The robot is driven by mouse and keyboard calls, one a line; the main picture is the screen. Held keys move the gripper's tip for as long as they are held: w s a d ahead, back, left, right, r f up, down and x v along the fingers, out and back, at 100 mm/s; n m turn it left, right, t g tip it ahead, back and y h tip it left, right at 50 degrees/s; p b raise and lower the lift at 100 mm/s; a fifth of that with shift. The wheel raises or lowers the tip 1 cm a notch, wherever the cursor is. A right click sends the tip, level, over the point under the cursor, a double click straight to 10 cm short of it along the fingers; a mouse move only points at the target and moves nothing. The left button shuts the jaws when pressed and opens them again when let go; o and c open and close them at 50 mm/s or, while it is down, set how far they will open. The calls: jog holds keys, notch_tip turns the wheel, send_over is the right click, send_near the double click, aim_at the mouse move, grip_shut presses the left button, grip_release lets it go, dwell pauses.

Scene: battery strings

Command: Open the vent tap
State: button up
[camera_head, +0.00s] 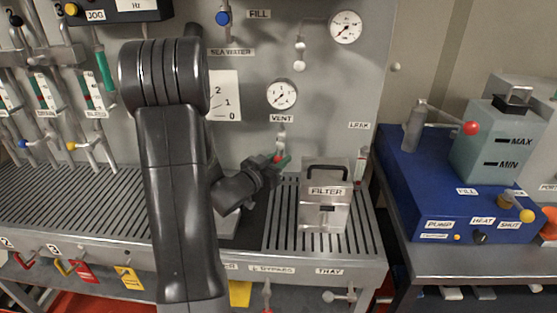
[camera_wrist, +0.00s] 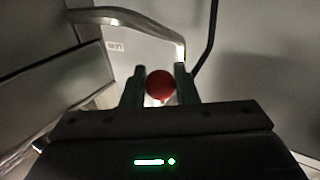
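The VENT label (camera_head: 282,118) is on the grey panel below a round gauge. The vent tap (camera_head: 281,142) shows just under it as a small fitting, its lower part hidden by my gripper. My gripper (camera_head: 281,161) is at the panel there, with a bit of red between its green fingers. In the wrist view a red ball knob (camera_wrist: 160,84) sits between the two fingertips of my gripper (camera_wrist: 160,72). The fingers flank it closely, with no clear gap at either side. The rest of the tap is hidden behind the knob and gripper.
A FILTER box (camera_head: 325,205) with a black handle stands on the slatted tray (camera_head: 367,240), right of my gripper. A blue unit (camera_head: 405,185) with a tank stands further right. In the wrist view, a bent metal pipe (camera_wrist: 125,16) passes beyond the fingers.

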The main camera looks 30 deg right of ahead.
jog(key=shift+c, duration=1.2)
jog(key=shift+s+d+f+n+b, duration=0.1)
jog(key=shift+d+f+n+b, duration=0.15)
jog(key=shift+b, duration=0.3)
jog(key=shift+s+r+n+h+b, duration=0.1)
jog(key=shift+r+n+h+b, duration=0.05)
jog(key=shift+n+h+b, duration=0.2)
jog(key=shift+r, duration=0.1)
jog(key=o, duration=1)
jog(key=b+v, duration=0.1)
jog(key=v, duration=1.2)
jog(key=shift+s+a+b, duration=0.25)
jog(key=shift+s+b, duration=0.05)
jog(key=shift+b, duration=0.1)
